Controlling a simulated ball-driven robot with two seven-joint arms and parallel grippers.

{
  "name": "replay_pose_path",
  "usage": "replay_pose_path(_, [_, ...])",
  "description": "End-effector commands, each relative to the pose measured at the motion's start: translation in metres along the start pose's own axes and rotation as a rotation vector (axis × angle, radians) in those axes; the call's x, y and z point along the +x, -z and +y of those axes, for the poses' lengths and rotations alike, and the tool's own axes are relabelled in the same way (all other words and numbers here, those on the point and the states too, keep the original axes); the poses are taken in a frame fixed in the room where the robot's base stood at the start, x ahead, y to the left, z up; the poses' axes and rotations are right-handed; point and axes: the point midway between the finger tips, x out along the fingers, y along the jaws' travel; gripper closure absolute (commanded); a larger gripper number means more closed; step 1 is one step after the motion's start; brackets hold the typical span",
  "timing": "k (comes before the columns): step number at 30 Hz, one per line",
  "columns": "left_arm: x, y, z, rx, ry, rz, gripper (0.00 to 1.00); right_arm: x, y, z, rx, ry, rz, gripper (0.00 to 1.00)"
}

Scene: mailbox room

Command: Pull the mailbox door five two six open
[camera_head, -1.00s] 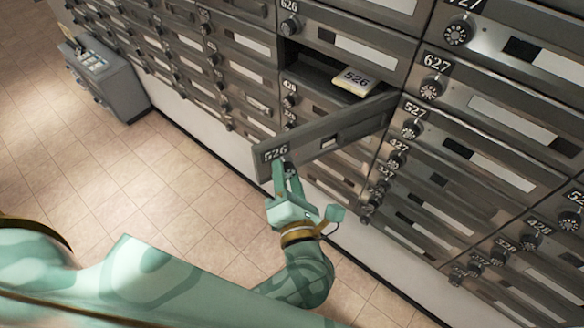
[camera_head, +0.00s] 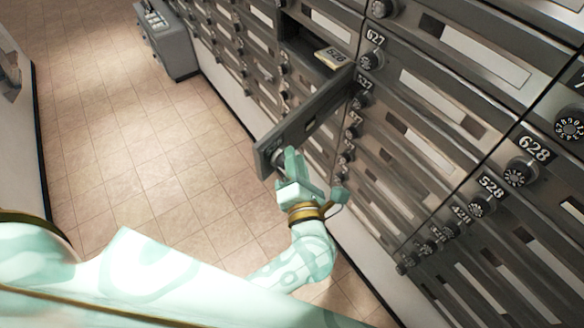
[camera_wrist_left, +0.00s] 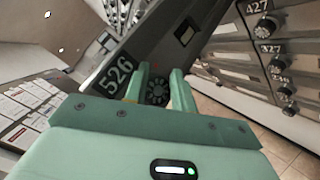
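The grey mailbox door 526 (camera_head: 308,120) stands swung well out from the cabinet, hinged at its right end. Its number plate and round dial knob (camera_wrist_left: 157,92) show close up in the left wrist view. My left gripper (camera_head: 285,164) is at the free end of the door, its two fingers on either side of the dial knob, seemingly closed on it. My right gripper is not in view.
Shut mailbox doors with dials fill the wall, such as 628 (camera_head: 508,152) and 627 (camera_head: 420,70). A grey box with a keypad (camera_head: 165,40) stands at the far end. The tiled floor (camera_head: 150,150) left of the door is clear.

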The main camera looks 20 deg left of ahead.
Motion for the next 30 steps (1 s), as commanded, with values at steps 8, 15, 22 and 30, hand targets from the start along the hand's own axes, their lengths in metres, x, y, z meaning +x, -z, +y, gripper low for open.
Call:
replay_pose_path(8, [-0.0022, 0.0119, -0.0115, 0.009, 0.03, 0.018, 1.0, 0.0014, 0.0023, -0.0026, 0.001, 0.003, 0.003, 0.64])
replay_pose_path(15, [-0.0017, 0.0135, -0.0114, 0.009, 0.029, 0.022, 0.73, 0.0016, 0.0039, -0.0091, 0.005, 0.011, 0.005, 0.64])
replay_pose_path(22, [-0.0011, 0.0119, -0.0103, 0.008, 0.027, 0.02, 0.34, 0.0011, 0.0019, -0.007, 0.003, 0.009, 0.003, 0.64])
replay_pose_path(30, [-0.0005, 0.0087, -0.008, 0.006, 0.022, 0.014, 0.34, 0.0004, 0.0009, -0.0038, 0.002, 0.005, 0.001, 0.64])
